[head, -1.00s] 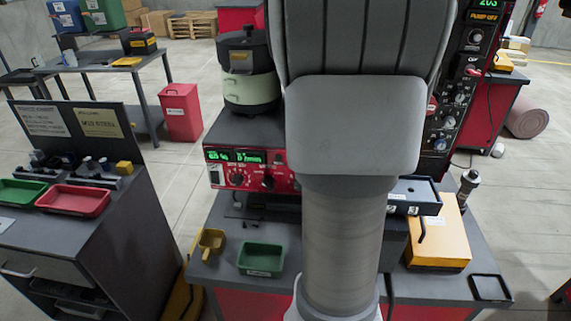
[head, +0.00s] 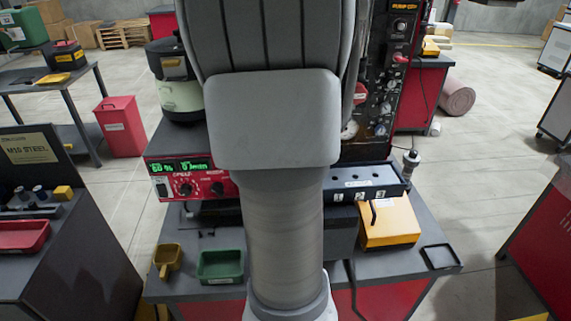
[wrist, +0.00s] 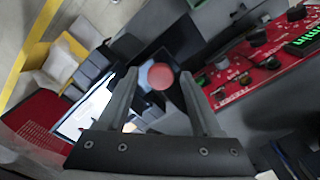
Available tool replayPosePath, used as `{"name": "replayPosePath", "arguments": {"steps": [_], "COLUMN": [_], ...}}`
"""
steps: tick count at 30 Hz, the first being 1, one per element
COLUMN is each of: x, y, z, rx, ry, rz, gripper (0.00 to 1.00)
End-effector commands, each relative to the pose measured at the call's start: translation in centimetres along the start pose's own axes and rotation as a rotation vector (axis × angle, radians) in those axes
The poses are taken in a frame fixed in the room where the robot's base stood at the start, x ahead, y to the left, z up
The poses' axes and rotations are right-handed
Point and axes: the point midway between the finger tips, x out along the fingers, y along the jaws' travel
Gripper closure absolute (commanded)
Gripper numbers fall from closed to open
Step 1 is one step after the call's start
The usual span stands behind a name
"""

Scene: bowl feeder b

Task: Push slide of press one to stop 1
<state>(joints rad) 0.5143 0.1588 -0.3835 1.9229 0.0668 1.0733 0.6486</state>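My gripper (wrist: 159,78) shows in the wrist view with its two fingers apart and gaps inside both. A round red knob (wrist: 161,76) appears between or just beyond the fingertips; I cannot tell its depth or whether anything touches it. It sits in front of a dark block. In the head view my own arm covers the middle of the bench and hides the gripper. A long blue-grey block (head: 368,182) with a row of holes and small white labels lies right of the arm. I cannot make out for sure which part is the press slide.
A red control panel (head: 189,188) with green displays stands left of my arm; it also shows in the wrist view (wrist: 240,80). A green tray (head: 220,266), yellow scoop (head: 168,260), orange box (head: 390,222) and black tray (head: 439,257) are on the bench.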

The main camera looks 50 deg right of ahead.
Motion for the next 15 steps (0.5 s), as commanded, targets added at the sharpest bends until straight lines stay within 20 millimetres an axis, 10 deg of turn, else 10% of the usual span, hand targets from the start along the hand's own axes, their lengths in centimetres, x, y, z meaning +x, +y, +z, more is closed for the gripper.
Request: {"name": "replayPosePath", "arguments": {"steps": [15], "x": [-0.01], "y": [-0.1], "z": [0.06], "rx": [0.0], "ry": [0.001], "rz": [-0.001], "gripper": [0.28]}}
